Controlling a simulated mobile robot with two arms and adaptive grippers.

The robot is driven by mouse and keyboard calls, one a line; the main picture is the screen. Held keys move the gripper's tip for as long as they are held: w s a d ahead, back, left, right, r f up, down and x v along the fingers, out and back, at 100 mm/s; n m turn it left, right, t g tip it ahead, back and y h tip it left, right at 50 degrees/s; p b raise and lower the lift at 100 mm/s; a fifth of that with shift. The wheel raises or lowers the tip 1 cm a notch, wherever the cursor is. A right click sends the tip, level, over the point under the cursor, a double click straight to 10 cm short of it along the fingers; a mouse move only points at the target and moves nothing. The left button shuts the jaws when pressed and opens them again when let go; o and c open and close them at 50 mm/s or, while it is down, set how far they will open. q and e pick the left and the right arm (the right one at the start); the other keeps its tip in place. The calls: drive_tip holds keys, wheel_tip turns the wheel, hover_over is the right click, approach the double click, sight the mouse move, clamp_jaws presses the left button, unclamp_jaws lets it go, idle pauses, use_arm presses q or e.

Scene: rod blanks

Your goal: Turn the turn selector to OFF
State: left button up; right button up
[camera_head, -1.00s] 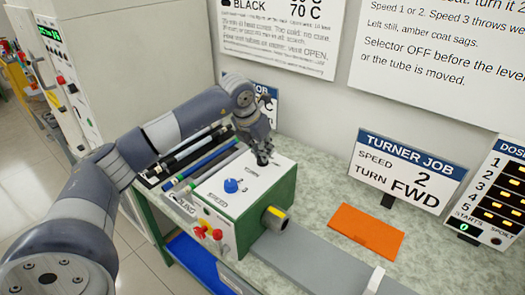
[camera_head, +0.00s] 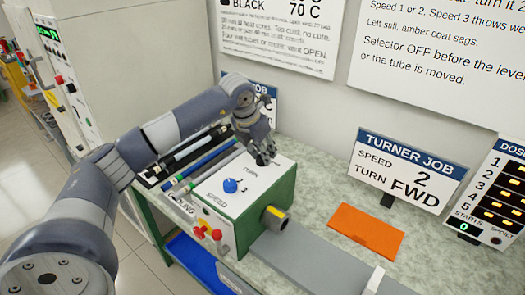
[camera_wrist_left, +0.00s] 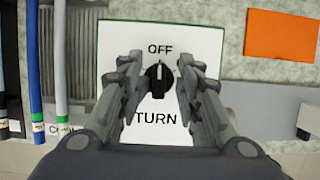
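The turner box (camera_head: 228,212) is green with a white top and stands on the bench. Its black turn selector (camera_wrist_left: 159,82) sits above the word TURN in the left wrist view. The selector's white pointer mark faces up towards the word OFF (camera_wrist_left: 160,49). My left gripper (camera_wrist_left: 160,68) is over the selector, one finger on each side, with narrow gaps between fingers and knob. In the head view my left gripper (camera_head: 263,156) hides the selector. The fingers cover the panel at both sides of the knob, so any other position labels are hidden. My right gripper is not in view.
A blue speed knob (camera_head: 230,186) stands on the same box top, close to my left gripper. Several rods (camera_head: 200,160) lie left of the box. An orange sheet (camera_head: 366,230) lies to the right. The TURNER JOB sign (camera_head: 408,172) reads speed 2, turn FWD.

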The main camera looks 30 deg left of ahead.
use_arm(q)
drive_tip(key=v, duration=1.2)
drive_tip(key=shift+f, duration=0.1)
